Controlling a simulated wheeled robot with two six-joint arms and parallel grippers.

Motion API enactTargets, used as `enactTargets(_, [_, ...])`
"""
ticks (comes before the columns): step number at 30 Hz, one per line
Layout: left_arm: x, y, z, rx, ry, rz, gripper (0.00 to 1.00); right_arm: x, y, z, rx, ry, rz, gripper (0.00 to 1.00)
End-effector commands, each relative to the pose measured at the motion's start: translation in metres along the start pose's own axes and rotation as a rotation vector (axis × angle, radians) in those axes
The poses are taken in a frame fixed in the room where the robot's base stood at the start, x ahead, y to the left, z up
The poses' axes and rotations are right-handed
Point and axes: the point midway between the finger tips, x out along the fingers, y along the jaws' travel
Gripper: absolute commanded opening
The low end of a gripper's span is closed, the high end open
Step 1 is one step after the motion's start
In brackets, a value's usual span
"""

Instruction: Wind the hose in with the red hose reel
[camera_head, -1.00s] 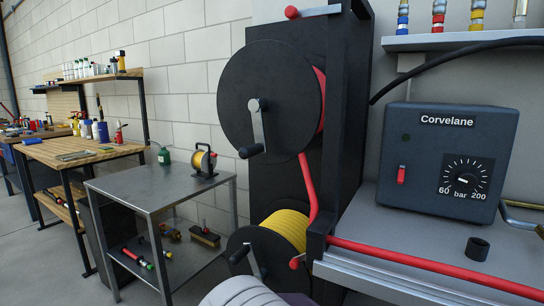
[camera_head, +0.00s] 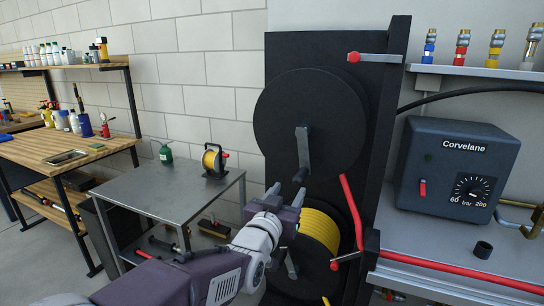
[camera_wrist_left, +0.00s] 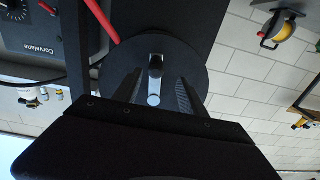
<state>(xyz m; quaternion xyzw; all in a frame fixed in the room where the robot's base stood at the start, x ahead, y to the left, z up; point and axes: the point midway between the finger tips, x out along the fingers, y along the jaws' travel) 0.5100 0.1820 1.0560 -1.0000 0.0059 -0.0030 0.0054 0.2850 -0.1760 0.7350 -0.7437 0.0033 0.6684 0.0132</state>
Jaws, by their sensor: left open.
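The red hose reel (camera_head: 280,112) is the upper one, with a black disc face on a dark upright panel. Its metal crank arm (camera_head: 302,142) points down to a black handle (camera_head: 300,174). Red hose (camera_head: 350,205) runs down from the reel and out across the bench. My left gripper (camera_head: 287,194) is open, just below and in front of the crank handle in the head view. In the left wrist view, the crank (camera_wrist_left: 155,70) shows between the two open fingers (camera_wrist_left: 158,95); contact cannot be told. My right gripper is out of view.
A yellow hose reel (camera_head: 318,235) sits directly below, partly behind my left arm. A blue-grey Corvelane pressure unit (camera_head: 455,165) stands on the right bench. A grey metal table (camera_head: 160,195) with a small yellow reel (camera_head: 213,160) stands left.

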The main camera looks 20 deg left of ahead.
Motion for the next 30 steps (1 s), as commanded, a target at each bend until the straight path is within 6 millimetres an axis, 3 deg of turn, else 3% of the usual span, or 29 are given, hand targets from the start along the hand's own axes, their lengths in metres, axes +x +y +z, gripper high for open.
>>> enactTargets(1, [0.0, 0.0, -0.007, 0.0, -0.001, 0.001, 0.49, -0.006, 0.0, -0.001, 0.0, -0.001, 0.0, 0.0])
enactTargets(8, [0.008, 0.0, -0.003, 0.0, -0.004, 0.0, 0.49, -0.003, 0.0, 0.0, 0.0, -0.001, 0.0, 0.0])
enactTargets(15, [0.057, 0.0, -0.002, 0.0, -0.005, 0.0, 0.49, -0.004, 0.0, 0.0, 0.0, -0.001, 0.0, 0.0])
enactTargets(21, [0.085, 0.0, -0.003, -0.001, -0.004, 0.0, 0.49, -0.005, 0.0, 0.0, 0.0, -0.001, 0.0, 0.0])
enactTargets(30, [0.091, 0.0, -0.002, -0.001, -0.004, 0.001, 0.49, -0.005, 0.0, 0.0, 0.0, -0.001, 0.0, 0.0])
